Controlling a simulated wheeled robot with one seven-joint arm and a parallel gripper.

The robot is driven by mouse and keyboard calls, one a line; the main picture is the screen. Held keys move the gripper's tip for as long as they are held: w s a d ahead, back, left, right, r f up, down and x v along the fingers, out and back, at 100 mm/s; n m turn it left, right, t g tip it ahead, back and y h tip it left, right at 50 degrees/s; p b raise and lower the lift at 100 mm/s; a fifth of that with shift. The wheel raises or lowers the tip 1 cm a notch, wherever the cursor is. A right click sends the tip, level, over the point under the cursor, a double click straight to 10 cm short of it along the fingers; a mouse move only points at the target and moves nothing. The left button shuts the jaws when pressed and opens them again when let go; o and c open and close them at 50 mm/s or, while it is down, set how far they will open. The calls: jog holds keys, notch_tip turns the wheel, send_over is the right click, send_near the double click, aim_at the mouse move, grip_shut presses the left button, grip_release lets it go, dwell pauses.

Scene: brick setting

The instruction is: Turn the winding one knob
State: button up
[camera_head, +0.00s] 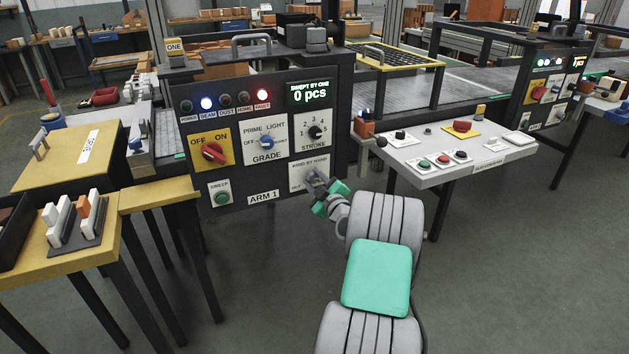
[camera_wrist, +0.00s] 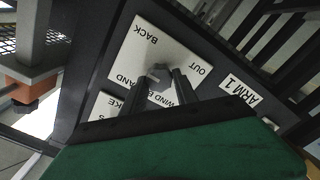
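The hand-winding knob (camera_wrist: 158,73) is a small grey knob on a white plate (camera_wrist: 150,43) marked BACK and OUT, on the ARM 1 panel. In the head view its plate (camera_head: 298,180) is at the panel's lower right, and my gripper partly covers the knob. My gripper (camera_wrist: 160,84) has its two dark fingers apart, pointing at the plate, with the knob between or just beyond their tips. I cannot tell whether either finger touches it. In the head view my gripper (camera_head: 317,183) is close to the panel's face.
The same panel has a red OFF/ON switch (camera_head: 213,152), a blue GRADE knob (camera_head: 266,142), a black STROKE knob (camera_head: 315,131) and a green SWEEP button (camera_head: 222,198). Its display (camera_head: 309,92) reads 0 pcs. A grey button desk (camera_head: 460,150) stands to the right.

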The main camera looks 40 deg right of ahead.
grip_shut()
jog(key=shift+m+b, duration=0.3)
jog(key=shift+m, duration=0.1)
jog(key=m+b, duration=0.2)
jog(key=m, duration=0.1)
jog(key=shift+f, duration=0.1)
jog(key=m+b, duration=0.1)
jog(key=m, duration=0.3)
jog(key=shift+d+m+b, duration=0.15)
jog(key=shift+m+b, duration=0.15)
jog(key=shift+m, duration=0.1)
jog(key=m, duration=0.5)
jog(key=shift+d, duration=0.1)
jog(key=m+p, duration=0.1)
jog(key=m, duration=0.5)
jog(key=shift+s+d, duration=0.1)
jog(key=shift+m+p, duration=0.3)
